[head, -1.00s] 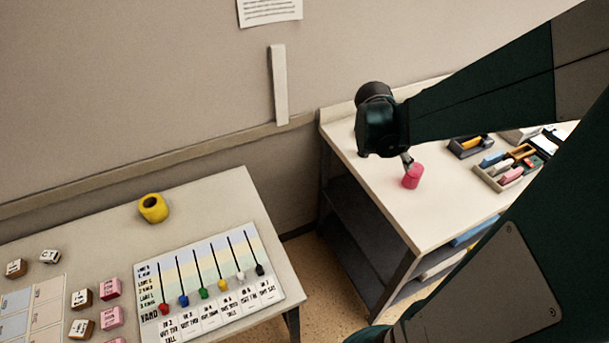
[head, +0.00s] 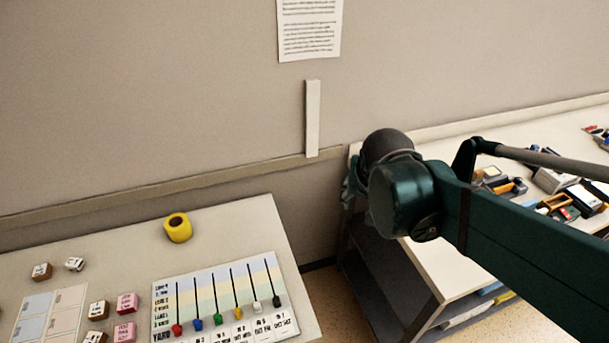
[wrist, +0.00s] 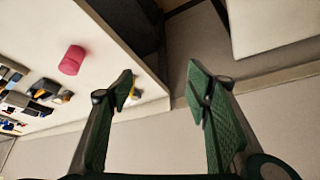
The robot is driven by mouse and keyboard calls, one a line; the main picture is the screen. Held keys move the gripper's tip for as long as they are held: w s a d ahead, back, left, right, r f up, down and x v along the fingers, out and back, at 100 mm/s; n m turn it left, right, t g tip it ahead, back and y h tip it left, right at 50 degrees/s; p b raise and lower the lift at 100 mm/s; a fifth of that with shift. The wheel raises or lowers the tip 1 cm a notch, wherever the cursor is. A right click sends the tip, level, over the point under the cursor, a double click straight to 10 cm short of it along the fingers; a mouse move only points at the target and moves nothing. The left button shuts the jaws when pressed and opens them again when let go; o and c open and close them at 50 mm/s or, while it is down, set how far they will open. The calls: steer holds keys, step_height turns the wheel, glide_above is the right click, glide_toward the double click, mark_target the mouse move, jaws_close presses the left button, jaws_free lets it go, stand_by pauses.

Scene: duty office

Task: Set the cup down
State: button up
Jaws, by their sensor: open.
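The pink cup (wrist: 71,60) stands on the pale right-hand table (wrist: 110,70), at the left of the wrist view. It looks like a short pink cylinder. My gripper (wrist: 160,85) is open, with nothing between its fingers, and is apart from the cup. In the head view my arm hides the cup, and the gripper's fingers are mostly hidden behind my wrist, near the table's back left corner.
A yellow hollow cylinder (head: 178,228) sits on the left table (head: 225,222), near a lane board (head: 225,305) and several lettered blocks. Stationery and trays (head: 560,200) crowd the right table. A gap separates the tables.

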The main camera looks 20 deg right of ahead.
steer(key=s+a+r+n+t+y, duration=0.1)
steer(key=s+a+n, duration=0.1)
steer(key=a, duration=0.4)
steer(key=s+a+r+n+t+y, duration=0.1)
steer(key=s+a+n, duration=0.1)
steer(key=a+n, duration=0.2)
steer(key=shift+s+a+r+y, duration=0.4)
steer(key=shift+a, duration=0.65)
steer(key=shift+f, duration=0.1)
